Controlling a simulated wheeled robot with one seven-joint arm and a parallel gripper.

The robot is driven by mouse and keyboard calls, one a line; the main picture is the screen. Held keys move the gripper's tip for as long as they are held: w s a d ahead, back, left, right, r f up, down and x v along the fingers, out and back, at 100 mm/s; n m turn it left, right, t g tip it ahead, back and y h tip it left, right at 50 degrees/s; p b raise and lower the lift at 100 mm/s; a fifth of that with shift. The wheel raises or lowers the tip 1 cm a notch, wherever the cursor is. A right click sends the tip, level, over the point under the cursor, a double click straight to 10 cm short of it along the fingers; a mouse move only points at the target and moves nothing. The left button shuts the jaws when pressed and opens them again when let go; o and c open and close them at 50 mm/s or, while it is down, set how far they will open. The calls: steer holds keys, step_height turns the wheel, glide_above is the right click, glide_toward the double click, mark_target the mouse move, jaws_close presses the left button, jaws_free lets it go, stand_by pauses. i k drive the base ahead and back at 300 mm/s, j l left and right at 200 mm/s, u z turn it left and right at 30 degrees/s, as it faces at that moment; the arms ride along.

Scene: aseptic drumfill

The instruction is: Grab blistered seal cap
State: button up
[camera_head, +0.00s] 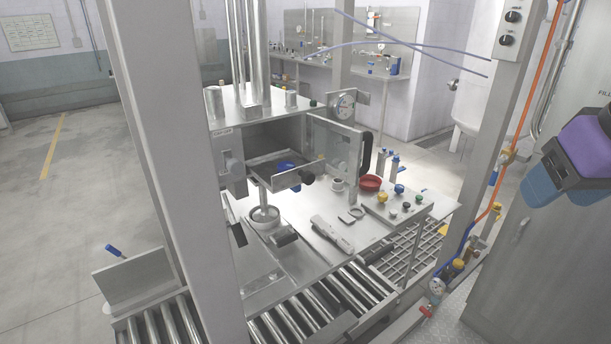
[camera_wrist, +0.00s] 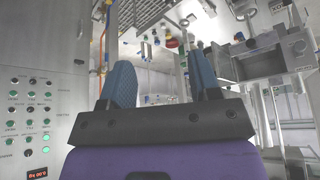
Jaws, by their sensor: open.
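A small blue round piece (camera_head: 287,165), perhaps the blistered seal cap, sits in a shallow dark tray (camera_head: 268,161) in the steel enclosure at the filling station. It is partly hidden by the tray's front wall, and I cannot make out any blistering. A small blue spot (camera_wrist: 239,37) near the enclosure in the wrist view may be the same piece. My gripper (camera_wrist: 162,78) has two blue ridged fingers spread wide apart, with nothing between them. In the head view, purple and blue parts of my arm show at the right edge, well apart from the enclosure.
A roller conveyor (camera_head: 290,318) runs in front. A steel post (camera_head: 170,150) blocks part of the left view.

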mark_target(284, 165)
steer(key=i+j+u, duration=0.1)
steer(key=u, duration=0.25)
steer(key=i+u, duration=0.35)
steer(key=u, duration=0.35)
steer(key=i+j, duration=0.05)
steer(key=i, duration=0.05)
